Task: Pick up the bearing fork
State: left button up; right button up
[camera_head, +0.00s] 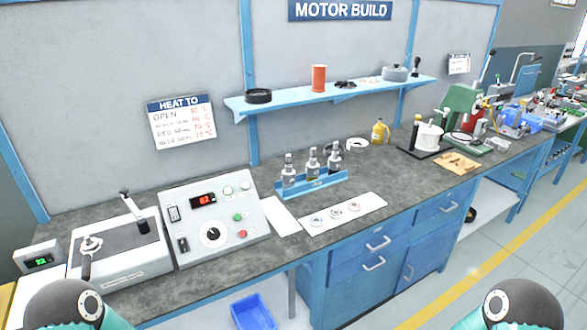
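I cannot make out with certainty which thing is the bearing fork. A lidded metal heater box (120,245) with a dark upright handle stands at the left of the bench. A tan board (456,163) with small items on it lies at the right part of the bench; the items are too small to tell. A blue rack (312,186) in the middle holds 3 upright grey-and-black tools (312,162). Only rounded dark links of my arms show at the bottom left and bottom right corners. Neither gripper is in view.
A control box (213,222) with a red display stands beside the heater. A white strip (343,210) with several rings lies before the rack. A blue shelf (330,95) hangs above. A green press (462,115) stands at right. A blue bin (254,312) is below.

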aim_at(88, 258)
jog(key=z, duration=0.15)
jog(key=i, duration=0.2)
jog(key=u, duration=0.3)
jog(key=k, duration=0.85)
jog(key=z, duration=0.35)
jog(key=i, duration=0.95)
jog(key=u, duration=1.9)
